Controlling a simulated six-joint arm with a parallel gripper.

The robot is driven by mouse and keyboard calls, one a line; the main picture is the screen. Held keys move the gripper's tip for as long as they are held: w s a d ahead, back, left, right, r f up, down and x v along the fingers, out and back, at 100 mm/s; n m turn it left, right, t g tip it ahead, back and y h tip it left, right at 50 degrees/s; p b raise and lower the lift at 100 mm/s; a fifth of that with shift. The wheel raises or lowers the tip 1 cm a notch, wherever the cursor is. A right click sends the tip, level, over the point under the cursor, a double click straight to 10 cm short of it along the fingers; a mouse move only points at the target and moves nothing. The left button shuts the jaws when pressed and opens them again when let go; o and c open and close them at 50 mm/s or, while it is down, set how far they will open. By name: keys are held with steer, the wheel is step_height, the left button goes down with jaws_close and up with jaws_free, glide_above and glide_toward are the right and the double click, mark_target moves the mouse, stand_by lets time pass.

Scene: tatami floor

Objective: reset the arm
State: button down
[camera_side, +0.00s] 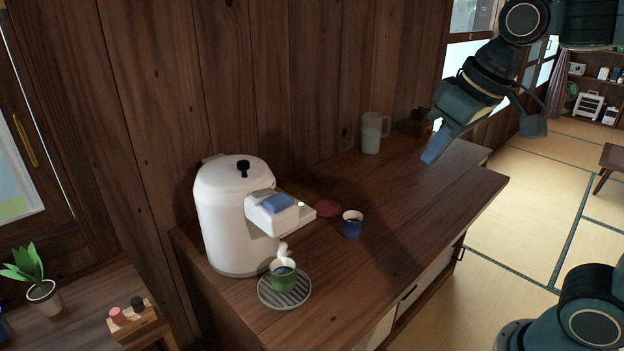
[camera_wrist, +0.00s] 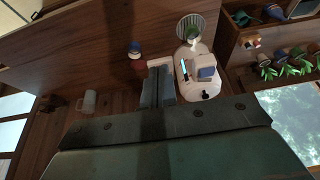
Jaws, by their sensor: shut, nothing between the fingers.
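My gripper (camera_side: 433,146) is raised above the right end of the wooden counter (camera_side: 400,212), clear of everything on it. In the wrist view the fingers (camera_wrist: 157,86) are together with nothing held between them. A white coffee machine (camera_side: 222,215) stands at the counter's left end; it also shows in the wrist view (camera_wrist: 190,92). A green cup (camera_side: 284,276) with dark liquid stands on a round striped coaster (camera_side: 270,299) in front of the machine. A white wisp shows above the cup.
A blue cup (camera_side: 352,226) stands mid-counter beside a flat reddish disc (camera_side: 327,208). A glass jug (camera_side: 371,133) with pale contents is near the wall. A low shelf at lower left holds a potted plant (camera_side: 44,291) and a small wooden rack (camera_side: 133,319).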

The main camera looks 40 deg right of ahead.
steer(key=s+d+f+t, duration=0.1)
steer(key=s+f, duration=0.4)
steer(key=s, duration=0.4)
steer(key=shift+f, duration=0.25)
